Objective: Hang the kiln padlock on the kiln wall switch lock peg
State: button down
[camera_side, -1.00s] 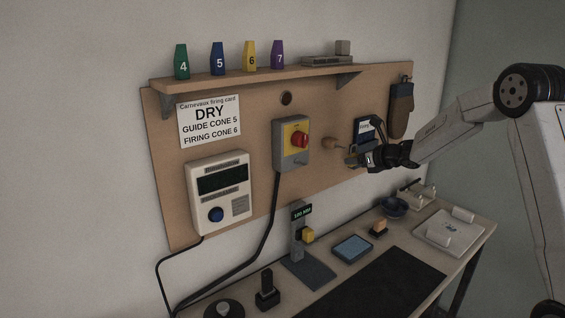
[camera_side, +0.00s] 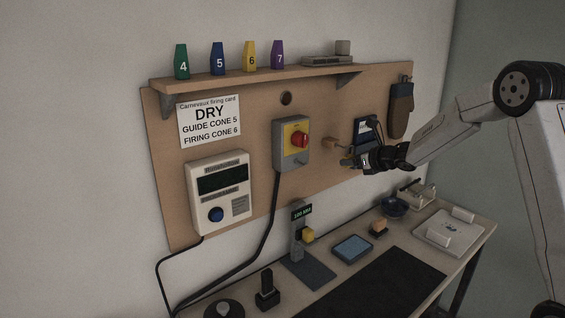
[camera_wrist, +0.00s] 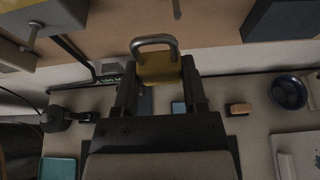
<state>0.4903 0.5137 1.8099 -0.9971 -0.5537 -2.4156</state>
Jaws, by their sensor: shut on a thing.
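The kiln padlock shows in the wrist view as a yellow-brown body (camera_wrist: 160,70) with a grey U-shaped shackle (camera_wrist: 153,42) pointing to the top of the picture. My gripper (camera_wrist: 161,92) is shut on its body; the shackle is clear of the fingers. In the side view my gripper (camera_side: 358,160) is in front of the board, right of the kiln wall switch (camera_side: 291,145), a grey and yellow box with a red knob. A grey peg (camera_wrist: 30,38) shows at the wrist view's upper left; I cannot tell surely whether it is the lock peg. The shackle is apart from it.
Below, the bench holds a blue bowl (camera_side: 394,207) and a grey stand (camera_side: 298,235).

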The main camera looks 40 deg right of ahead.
jog(key=s+a, duration=0.2)
jog(key=a, duration=0.5)
jog(key=s+a+f, duration=0.1)
jog(key=s+a, duration=0.1)
jog(key=a, duration=0.5)
jog(key=shift+f, duration=0.25)
jog(key=shift+w, duration=0.15)
jog(key=shift+w, duration=2.6)
jog(key=shift+w, duration=1.5)
jog(key=shift+f, duration=0.4)
jog(key=shift+c, duration=0.3)
grip_release()
